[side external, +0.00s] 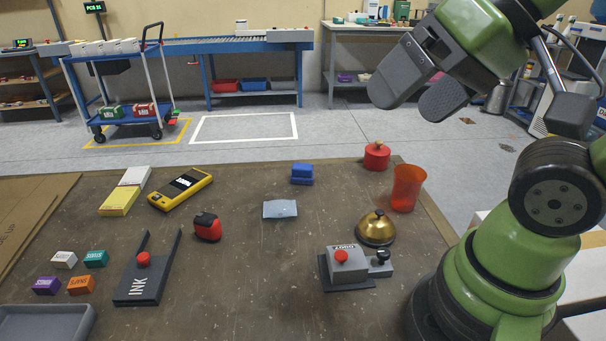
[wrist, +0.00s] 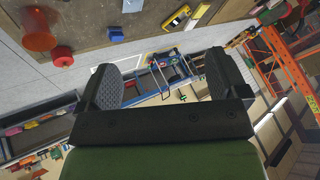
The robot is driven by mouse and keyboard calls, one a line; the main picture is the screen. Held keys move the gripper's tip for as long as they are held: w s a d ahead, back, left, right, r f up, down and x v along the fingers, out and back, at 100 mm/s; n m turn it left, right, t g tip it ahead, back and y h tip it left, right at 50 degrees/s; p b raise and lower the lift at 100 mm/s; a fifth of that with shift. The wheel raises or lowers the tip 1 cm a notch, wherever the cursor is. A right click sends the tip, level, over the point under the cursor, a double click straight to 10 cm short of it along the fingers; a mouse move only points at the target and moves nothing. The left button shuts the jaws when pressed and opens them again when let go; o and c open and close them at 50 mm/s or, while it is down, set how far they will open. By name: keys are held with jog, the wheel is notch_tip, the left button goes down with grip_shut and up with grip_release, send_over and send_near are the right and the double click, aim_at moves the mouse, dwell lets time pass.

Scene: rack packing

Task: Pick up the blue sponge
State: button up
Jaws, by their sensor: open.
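The blue sponge (side external: 302,174) lies on the far middle part of the brown table. It looks like a small blue block with a darker lower layer. In the wrist view, the blue sponge (wrist: 116,33) shows small near the top, beyond the fingers. My gripper (side external: 420,92) is raised well above the table at the upper right, apart from the sponge. Its two dark fingers stand apart with nothing between them. The wrist view also shows the open gripper (wrist: 162,85).
Near the sponge are a light blue sheet (side external: 280,209), a red round container (side external: 376,156), an orange cup (side external: 407,188) and a gold bell (side external: 377,228). A yellow device (side external: 180,189) and a red-black object (side external: 207,227) lie left. The table around the sponge is clear.

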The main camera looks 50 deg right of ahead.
jog(key=w+d+m+g+h, duration=0.1)
jog(key=w+d+m+h, duration=0.15)
jog(key=w, duration=0.65)
jog(key=m+g+h, duration=0.3)
jog(key=m, duration=0.1)
send_over(302, 166)
jog(key=s+a, duration=0.5)
jog(key=a, duration=0.1)
notch_tip(302, 166, down, 12)
jog(key=shift+m+g, duration=0.4)
jog(key=shift+m, duration=0.15)
jog(key=x, duration=0.4)
jog(key=w+x, duration=0.1)
jog(key=x, duration=0.9)
jog(key=shift+w+d+r, duration=0.15)
jog(key=shift+d, duration=0.1)
jog(key=shift+x, duration=2.9)
jog(key=shift+a, duration=0.1)
jog(key=c, duration=1)
